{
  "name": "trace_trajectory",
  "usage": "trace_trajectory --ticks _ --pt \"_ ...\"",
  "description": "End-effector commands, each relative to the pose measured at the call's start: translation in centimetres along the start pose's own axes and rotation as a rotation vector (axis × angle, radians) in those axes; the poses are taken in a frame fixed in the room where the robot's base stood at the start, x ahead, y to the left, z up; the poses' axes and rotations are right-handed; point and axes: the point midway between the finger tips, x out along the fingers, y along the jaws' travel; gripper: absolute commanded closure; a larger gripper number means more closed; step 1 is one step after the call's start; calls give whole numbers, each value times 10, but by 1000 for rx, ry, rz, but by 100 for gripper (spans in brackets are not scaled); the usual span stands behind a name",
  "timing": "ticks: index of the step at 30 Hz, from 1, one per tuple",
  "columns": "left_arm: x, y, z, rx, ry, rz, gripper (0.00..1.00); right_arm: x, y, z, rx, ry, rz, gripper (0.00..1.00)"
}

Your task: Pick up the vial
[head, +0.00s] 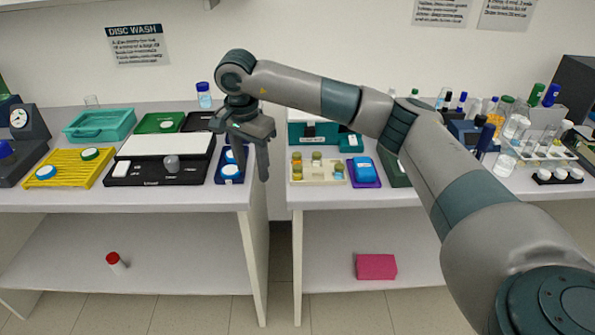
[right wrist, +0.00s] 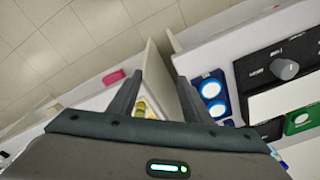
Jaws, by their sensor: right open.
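A small vial (head: 116,263) with a red cap lies tilted on the lower shelf of the left bench. Several small yellowish vials (head: 317,160) stand in a beige tray on the right bench; they also show partly between my fingers in the right wrist view (right wrist: 149,108). I cannot tell from the frames which vial is meant. My right gripper (head: 251,168) is open and empty, pointing down over the gap between the benches, beside the blue disc tray and apart from every vial. The right wrist view shows its two fingers spread (right wrist: 163,75). My left gripper is not in view.
The left bench holds a yellow rack (head: 66,178), a black device (head: 145,180), a teal tray (head: 98,122) and a blue disc tray (head: 231,181). A pink box (head: 376,267) sits on the right lower shelf. Crowded bottles stand at the far right. The left lower shelf is mostly clear.

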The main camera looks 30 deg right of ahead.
Motion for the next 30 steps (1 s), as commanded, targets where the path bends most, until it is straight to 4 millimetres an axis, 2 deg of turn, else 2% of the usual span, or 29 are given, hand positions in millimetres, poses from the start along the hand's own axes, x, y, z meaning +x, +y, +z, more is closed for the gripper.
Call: trace_trajectory --ticks 1,3,6,9,23,30 --pt "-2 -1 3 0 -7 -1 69 -19 5 -22 -9 80 2 55" --pt "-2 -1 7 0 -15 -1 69 -38 12 -46 -17 169 13 55" --pt "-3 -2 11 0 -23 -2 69 -57 19 -67 -23 252 26 55" --pt "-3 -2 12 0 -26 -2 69 -66 23 -77 -24 291 34 55" --pt "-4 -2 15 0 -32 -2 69 -64 24 -79 -23 296 37 55" --pt "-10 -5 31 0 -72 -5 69 -42 26 -86 -23 294 40 55"
